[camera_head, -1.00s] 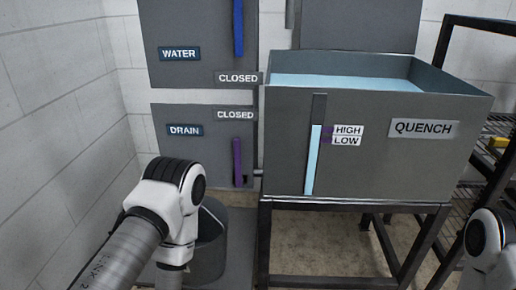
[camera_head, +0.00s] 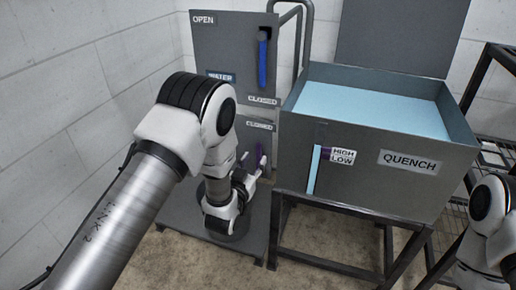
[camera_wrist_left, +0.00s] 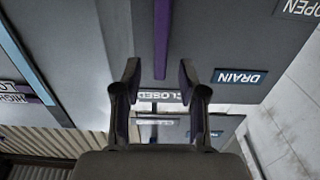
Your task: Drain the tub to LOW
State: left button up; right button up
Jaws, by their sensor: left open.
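The grey tub marked QUENCH (camera_head: 375,172) stands on a dark stand, with pale blue water in it. Its front gauge (camera_head: 316,170) shows a light blue column reaching about the HIGH mark. The purple drain lever (camera_head: 259,153) is on the lower panel, partly hidden by my left gripper (camera_head: 252,170). In the left wrist view the lever (camera_wrist_left: 161,38) is upright, its end near the CLOSED label (camera_wrist_left: 160,97). My left gripper (camera_wrist_left: 160,80) is open there, its fingertips on either side of the lever's line; contact is unclear. My right gripper is out of view.
The upper water panel (camera_head: 226,52) has a blue lever (camera_head: 262,62) hanging down, its end near a CLOSED label. An OPEN label (camera_wrist_left: 298,8) also shows beside the DRAIN label (camera_wrist_left: 239,77). A dark shelf rack (camera_head: 490,60) stands at the right.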

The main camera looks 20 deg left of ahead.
aim_at(257, 153)
pick_arm(q)
jog(key=w, duration=0.5)
jog(key=shift+b, duration=0.4)
grip_shut()
jog(key=shift+a, duration=0.1)
jog(key=a+f+n, duration=0.4)
jog(key=a+n, duration=0.3)
jog(key=n, duration=0.4)
jog(key=shift+w+a, duration=0.15)
jog(key=shift+a, duration=0.1)
jog(key=shift+f, duration=0.15)
